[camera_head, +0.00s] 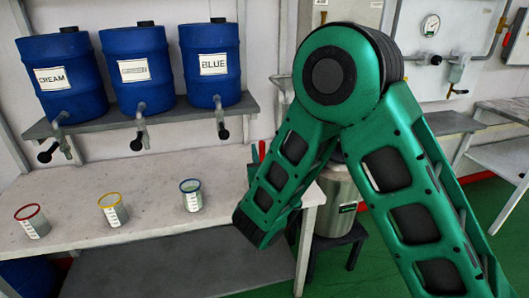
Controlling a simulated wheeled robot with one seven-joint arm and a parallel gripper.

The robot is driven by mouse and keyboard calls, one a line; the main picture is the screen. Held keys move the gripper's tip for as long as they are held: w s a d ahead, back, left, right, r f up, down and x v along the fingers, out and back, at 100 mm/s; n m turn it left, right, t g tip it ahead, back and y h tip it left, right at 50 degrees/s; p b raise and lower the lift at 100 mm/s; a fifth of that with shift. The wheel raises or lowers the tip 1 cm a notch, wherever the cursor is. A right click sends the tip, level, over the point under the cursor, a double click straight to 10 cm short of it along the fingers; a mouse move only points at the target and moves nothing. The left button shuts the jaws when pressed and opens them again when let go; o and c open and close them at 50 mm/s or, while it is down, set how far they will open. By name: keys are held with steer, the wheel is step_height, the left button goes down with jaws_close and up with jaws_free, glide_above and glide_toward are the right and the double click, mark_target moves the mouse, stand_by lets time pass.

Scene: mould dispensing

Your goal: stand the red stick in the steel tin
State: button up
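A small upright red piece (262,150) shows just left of my green arm, above the back of the white table. It may be the red stick, but its lower part is hidden. A dark and grey shape touches it in the picture, too small to make out. I cannot pick out the steel tin for certain. A large steel container (336,215) with a label stands behind my arm, partly covered by it. My forearm slants down to the left over the table's right end. My gripper's fingers do not show.
Blue drums labelled CREAM (62,75) and BLUE (212,60), with another between, stand on a shelf with taps. Cups rimmed red (33,222), yellow (113,210) and blue (191,196) stand apart on the white table (150,185). More benches are at right.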

steer(key=s+d, duration=0.2)
steer(key=s, duration=0.8)
steer(key=shift+s, duration=0.2)
stand_by(0.6)
steer(key=shift+d, duration=0.15)
stand_by(0.6)
